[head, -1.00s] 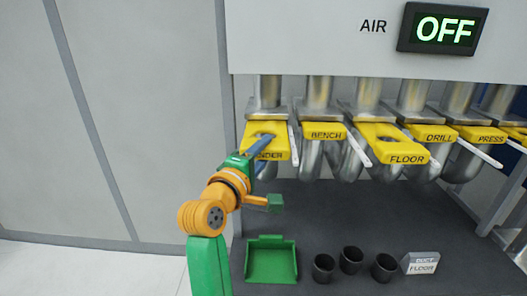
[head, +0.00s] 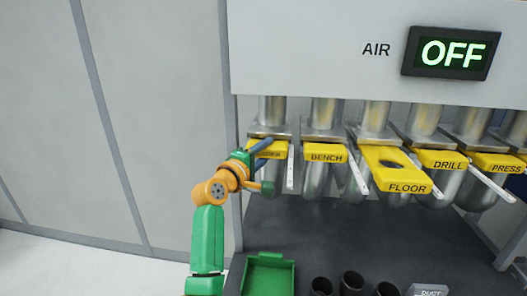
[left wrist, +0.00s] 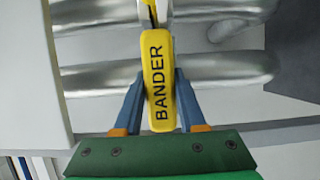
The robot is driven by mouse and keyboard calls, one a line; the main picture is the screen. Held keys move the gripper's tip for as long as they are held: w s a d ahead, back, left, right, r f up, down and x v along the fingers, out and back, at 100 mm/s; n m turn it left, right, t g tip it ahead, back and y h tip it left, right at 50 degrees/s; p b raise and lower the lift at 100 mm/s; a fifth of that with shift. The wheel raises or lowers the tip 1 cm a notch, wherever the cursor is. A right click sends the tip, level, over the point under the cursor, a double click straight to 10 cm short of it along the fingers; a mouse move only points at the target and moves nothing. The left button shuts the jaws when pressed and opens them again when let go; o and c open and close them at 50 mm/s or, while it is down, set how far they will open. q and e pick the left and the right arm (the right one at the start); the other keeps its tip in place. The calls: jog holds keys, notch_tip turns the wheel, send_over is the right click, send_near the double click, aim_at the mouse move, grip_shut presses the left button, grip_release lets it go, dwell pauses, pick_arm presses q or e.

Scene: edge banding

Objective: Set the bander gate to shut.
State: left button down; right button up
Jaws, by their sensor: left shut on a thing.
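The bander gate is a yellow slide plate (head: 280,153) at the left end of the row of gates under the pipes. It sits about level with the bench gate (head: 326,152), and no hole shows in it. In the left wrist view the gate (left wrist: 158,75) reads BANDER and lies between the two blue fingers. My left gripper (head: 262,146) is shut on its front end, and the fingers hide part of its label in the head view. My right gripper is not in view.
The floor gate (head: 403,182) sticks out with a hole showing; the drill gate (head: 447,161) and press gate (head: 500,163) are further right. A green tray (head: 268,277) and dark cups (head: 352,281) stand below. The air display (head: 451,53) reads OFF.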

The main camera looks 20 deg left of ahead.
pick_arm(q)
jog(key=shift+r, duration=0.5)
jog(key=c, duration=0.7)
grip_release()
jog(key=shift+w, duration=0.1)
jog(key=shift+o, duration=1.1)
jog(key=shift+w+f, duration=0.25)
jog(key=shift+w, duration=0.05)
jog(key=shift+w+d+f, duration=0.1)
jog(key=shift+w+f, duration=0.15)
jog(key=shift+w, duration=0.15)
jog(key=s, duration=0.2)
jog(key=s+b, duration=0.1)
jog(key=s, duration=0.1)
jog(key=s+b, duration=0.1)
jog(key=s, duration=0.1)
jog(key=shift+s+a+f, duration=0.1)
jog(key=shift+a+f, duration=0.05)
jog(key=shift+a, duration=0.2)
jog(key=shift+s+b, duration=0.3)
jog(key=shift+s, duration=0.2)
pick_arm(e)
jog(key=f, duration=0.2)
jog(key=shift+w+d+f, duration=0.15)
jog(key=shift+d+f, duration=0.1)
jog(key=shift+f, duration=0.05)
